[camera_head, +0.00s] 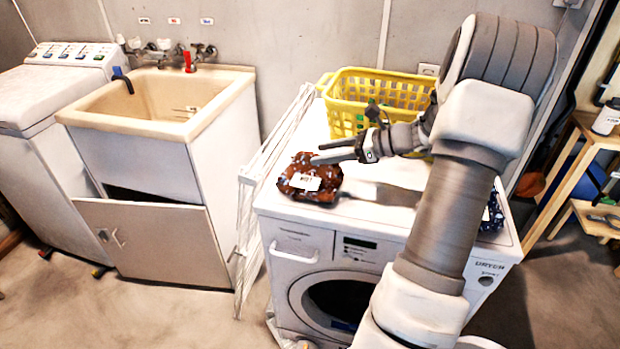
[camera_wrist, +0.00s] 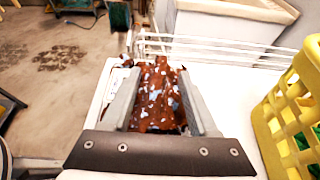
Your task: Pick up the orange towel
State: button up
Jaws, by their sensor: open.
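The orange towel (camera_head: 304,188) is a crumpled rust-orange cloth with white spots and a white patch. It lies on top of the white dryer near its left edge. In the wrist view the towel (camera_wrist: 160,98) shows between the two fingers, filling much of the gap. My gripper (camera_head: 316,154) is open, with its fingers at the far right side of the towel in the head view. Whether the fingers touch the towel, I cannot tell.
A yellow basket (camera_head: 349,103) stands behind my gripper on the dryer (camera_head: 375,222). A white folded drying rack (camera_head: 262,190) leans along the dryer's left side. A dark blue spotted cloth (camera_head: 493,213) lies at the right, partly behind my arm. A sink (camera_head: 165,100) stands left.

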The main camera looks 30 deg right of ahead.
aim_at(311, 154)
jog(key=x, duration=0.4)
jog(key=shift+f+b, duration=0.35)
jog(key=shift+b, duration=0.05)
grip_shut()
